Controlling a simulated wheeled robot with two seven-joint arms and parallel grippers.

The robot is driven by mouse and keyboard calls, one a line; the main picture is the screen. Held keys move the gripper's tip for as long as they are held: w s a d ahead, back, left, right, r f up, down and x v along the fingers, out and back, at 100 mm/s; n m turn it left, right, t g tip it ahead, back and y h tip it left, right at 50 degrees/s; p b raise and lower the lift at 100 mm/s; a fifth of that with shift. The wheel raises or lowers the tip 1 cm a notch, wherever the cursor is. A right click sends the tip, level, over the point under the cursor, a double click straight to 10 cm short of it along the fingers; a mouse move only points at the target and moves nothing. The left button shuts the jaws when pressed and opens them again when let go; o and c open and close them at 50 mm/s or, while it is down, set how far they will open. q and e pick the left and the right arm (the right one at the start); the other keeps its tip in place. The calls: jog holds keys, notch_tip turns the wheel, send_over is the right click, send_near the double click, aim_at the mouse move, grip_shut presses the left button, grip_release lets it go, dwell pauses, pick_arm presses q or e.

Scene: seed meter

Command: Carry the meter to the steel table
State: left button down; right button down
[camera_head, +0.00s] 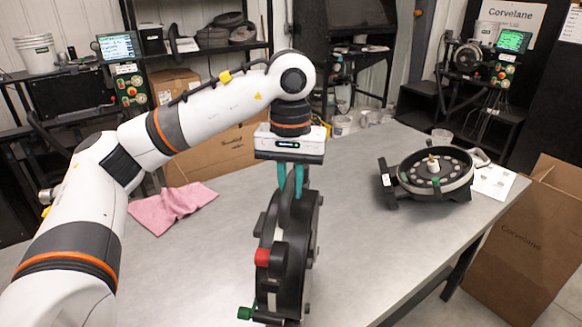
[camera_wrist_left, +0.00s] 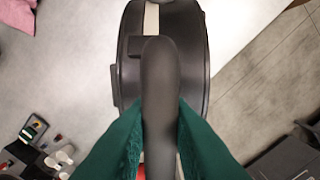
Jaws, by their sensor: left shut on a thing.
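The meter (camera_head: 284,250), a black round housing with a red knob and a green part low on its left, is seen edge-on and upright in the head view. My left gripper (camera_head: 290,192) has its green fingers shut on the top of it. In the left wrist view, the fingers close on the dark handle of the meter (camera_wrist_left: 194,60) from both sides. The grey steel table (camera_head: 345,215) lies behind and below. The meter's lowest end reaches the picture's bottom edge, so I cannot tell whether it touches anything. My right gripper is out of view.
A second round, open device (camera_head: 435,172) sits at the table's right end, by a paper sheet (camera_head: 495,181). A pink cloth (camera_head: 172,206) lies at the left. A cardboard box (camera_head: 530,240) stands on the floor at right. The table's middle is clear.

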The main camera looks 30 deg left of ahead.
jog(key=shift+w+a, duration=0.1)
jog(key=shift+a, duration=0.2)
pick_arm(q)
jog(key=shift+f, duration=0.2)
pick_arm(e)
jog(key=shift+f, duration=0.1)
pick_arm(q)
jog(key=c, duration=1.3)
grip_release()
jog(key=shift+s, duration=0.1)
jog(key=shift+c, duration=0.2)
jog(key=shift+d, duration=0.1)
